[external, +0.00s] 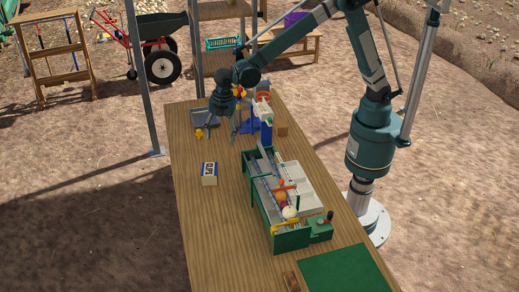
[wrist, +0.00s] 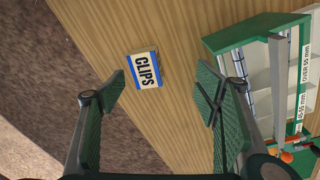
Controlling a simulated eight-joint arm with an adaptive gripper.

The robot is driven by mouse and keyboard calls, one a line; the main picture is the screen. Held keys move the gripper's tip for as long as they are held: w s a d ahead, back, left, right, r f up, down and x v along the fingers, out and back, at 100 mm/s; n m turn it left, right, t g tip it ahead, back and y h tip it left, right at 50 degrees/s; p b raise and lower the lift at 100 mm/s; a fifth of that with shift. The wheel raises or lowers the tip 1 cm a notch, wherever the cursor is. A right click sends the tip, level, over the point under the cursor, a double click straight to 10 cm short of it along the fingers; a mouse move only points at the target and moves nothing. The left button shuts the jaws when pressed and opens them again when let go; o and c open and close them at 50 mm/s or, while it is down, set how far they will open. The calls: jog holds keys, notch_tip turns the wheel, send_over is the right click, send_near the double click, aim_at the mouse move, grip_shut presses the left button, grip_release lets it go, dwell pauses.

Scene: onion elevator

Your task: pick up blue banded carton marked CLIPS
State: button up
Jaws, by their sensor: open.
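The carton marked CLIPS (external: 209,174) stands on the wooden table, left of the green sorting machine. It is pale with blue bands, and its CLIPS label faces up. In the wrist view the carton (wrist: 145,70) lies beyond the fingertips, a little left of the middle between them. My gripper (wrist: 160,95) is open, with nothing between its fingers. In the external view my gripper (external: 235,128) hangs above the far part of the table, beyond the carton and apart from it.
The green sorting machine (external: 257,205) with pale trays stands right of the carton; its edge also shows in the wrist view (wrist: 240,35). The table (external: 195,225) around the carton is clear.

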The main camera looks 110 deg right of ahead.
aim_at(209, 169)
jog(key=w+f, duration=0.2)
jog(key=f, duration=0.1)
jog(key=w+a+f+n+p, duration=0.1)
jog(key=w+f, duration=0.1)
jog(key=f, duration=0.1)
jog(key=w+a+f+n+g, duration=0.1)
jog(key=w+f, duration=0.1)
jog(key=shift+w+a+f, duration=0.2)
jog(key=shift+w+f, duration=0.1)
jog(key=shift+f, duration=0.1)
jog(key=shift+w+a+f+n+p, duration=0.2)
jog(key=shift+w+f+n+p, duration=0.15)
jog(key=shift+f, duration=0.3)
jog(key=shift+f, duration=1.3)
jog(key=shift+d+f+b, duration=0.2)
jog(key=shift+f+b, duration=0.35)
jog(key=shift+f, duration=2.05)
jog(key=c, duration=1.1)
